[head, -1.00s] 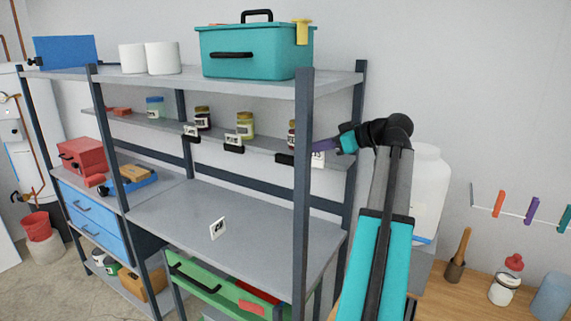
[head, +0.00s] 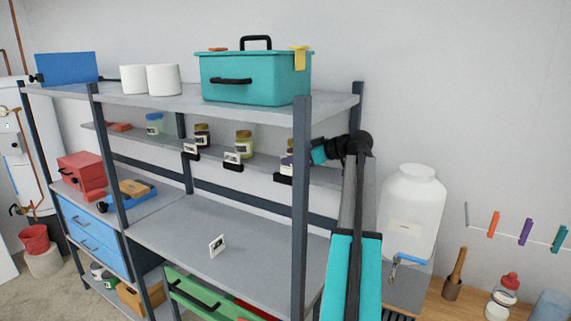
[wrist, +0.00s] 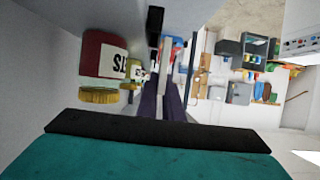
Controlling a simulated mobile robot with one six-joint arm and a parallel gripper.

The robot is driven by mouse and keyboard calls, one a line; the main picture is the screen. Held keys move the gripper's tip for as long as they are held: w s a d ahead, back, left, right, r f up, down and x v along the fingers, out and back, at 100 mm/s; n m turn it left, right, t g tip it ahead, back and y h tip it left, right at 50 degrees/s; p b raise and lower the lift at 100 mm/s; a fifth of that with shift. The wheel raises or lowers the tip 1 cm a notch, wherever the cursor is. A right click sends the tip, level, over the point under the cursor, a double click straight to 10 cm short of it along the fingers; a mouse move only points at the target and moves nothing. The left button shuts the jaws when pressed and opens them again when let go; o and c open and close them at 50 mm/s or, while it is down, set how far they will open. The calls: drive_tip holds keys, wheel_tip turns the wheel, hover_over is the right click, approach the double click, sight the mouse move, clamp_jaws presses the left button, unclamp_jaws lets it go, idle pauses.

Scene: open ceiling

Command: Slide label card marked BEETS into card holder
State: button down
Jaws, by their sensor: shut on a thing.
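My gripper (wrist: 168,98) has purple fingers, shut on a thin white card seen nearly edge-on in the wrist view (wrist: 166,62). Its lettering is not readable there. In the head view the fingers and card are mostly hidden behind the front shelf post. A black card holder (head: 283,180) sits on the narrow shelf's front edge just left of that post, close to the fingers. Whether the card touches it cannot be told. Behind it stands a jar (head: 288,146), probably the red jar with a gold lid (wrist: 105,50) and white lettered label in the wrist view.
Two other holders with cards, left (head: 190,151) and middle (head: 232,161), stand before jars on the same shelf. Another card (head: 217,246) stands on the clear worktop below. The dark post (head: 301,200) is close to my arm. A white jug (head: 412,210) is at right.

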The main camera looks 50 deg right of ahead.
drive_tip(key=shift+w+d+f, duration=0.1)
drive_tip(key=shift+w+d, duration=0.1)
drive_tip(key=shift+w, duration=0.35)
drive_tip(key=shift+w+d, duration=0.15)
drive_tip(key=shift+w, duration=0.4)
drive_tip(key=shift+w+d+p, duration=0.2)
drive_tip(key=shift+w+p, duration=0.35)
drive_tip(key=shift+w, duration=0.15)
wheel_tip(320, 180, down, 2)
drive_tip(key=shift+s+f+p, duration=0.1)
drive_tip(key=shift+p, duration=0.45)
drive_tip(key=shift+f, duration=0.7)
drive_tip(key=shift+f, duration=0.2)
drive_tip(key=c, duration=1.9)
unclamp_jaws()
drive_tip(key=shift+r, duration=0.1)
drive_tip(key=shift+r, duration=0.15)
